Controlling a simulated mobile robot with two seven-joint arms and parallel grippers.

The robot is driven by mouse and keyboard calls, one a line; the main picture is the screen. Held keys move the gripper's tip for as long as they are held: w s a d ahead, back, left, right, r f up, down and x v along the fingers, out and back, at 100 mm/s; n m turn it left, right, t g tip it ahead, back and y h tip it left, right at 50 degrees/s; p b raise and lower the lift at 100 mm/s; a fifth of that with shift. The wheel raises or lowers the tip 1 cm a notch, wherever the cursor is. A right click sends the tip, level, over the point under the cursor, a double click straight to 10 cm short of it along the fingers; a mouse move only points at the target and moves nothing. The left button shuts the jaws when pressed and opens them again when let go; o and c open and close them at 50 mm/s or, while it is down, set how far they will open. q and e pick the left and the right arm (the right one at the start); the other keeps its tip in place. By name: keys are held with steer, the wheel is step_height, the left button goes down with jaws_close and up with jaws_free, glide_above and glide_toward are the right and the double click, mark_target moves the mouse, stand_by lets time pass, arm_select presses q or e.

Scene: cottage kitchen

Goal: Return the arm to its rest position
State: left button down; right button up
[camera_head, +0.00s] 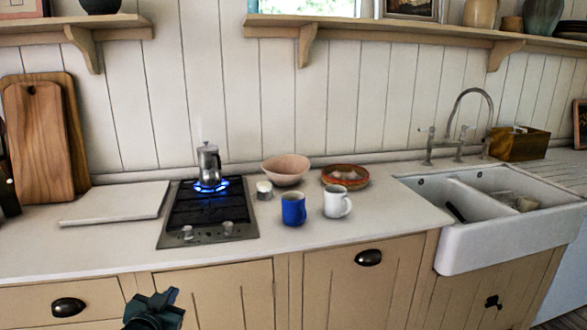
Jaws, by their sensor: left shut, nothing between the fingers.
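My left gripper (158,303) shows at the bottom edge, left of the middle, as a dark shape in front of the lower cabinet doors. It is below the counter's front edge, apart from everything on the counter. Its fingers are shut and empty. Most of my left arm is out of the picture. My right gripper is not in view.
A moka pot (209,165) stands over a blue flame on the hob (205,221). A blue mug (293,209), white mug (336,202), pink bowl (286,168) and terracotta dish (344,184) stand to its right. A white sink (500,235) is at the far right.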

arm_select(q)
steer(key=s+d+f+g+h, duration=0.1)
steer(key=s+d+f, duration=0.3)
steer(key=s, duration=0.6)
steer(key=s+d+f+g+h, duration=0.1)
steer(key=s+d+f, duration=0.4)
steer(key=s, duration=0.5)
steer(key=s+d+f+g+h, duration=0.1)
steer(key=s+d+f, duration=0.3)
steer(key=s, duration=0.7)
steer(key=shift+d+f+n+g, duration=0.25)
steer(key=shift+d+g, duration=0.3)
steer(key=shift+g, duration=0.35)
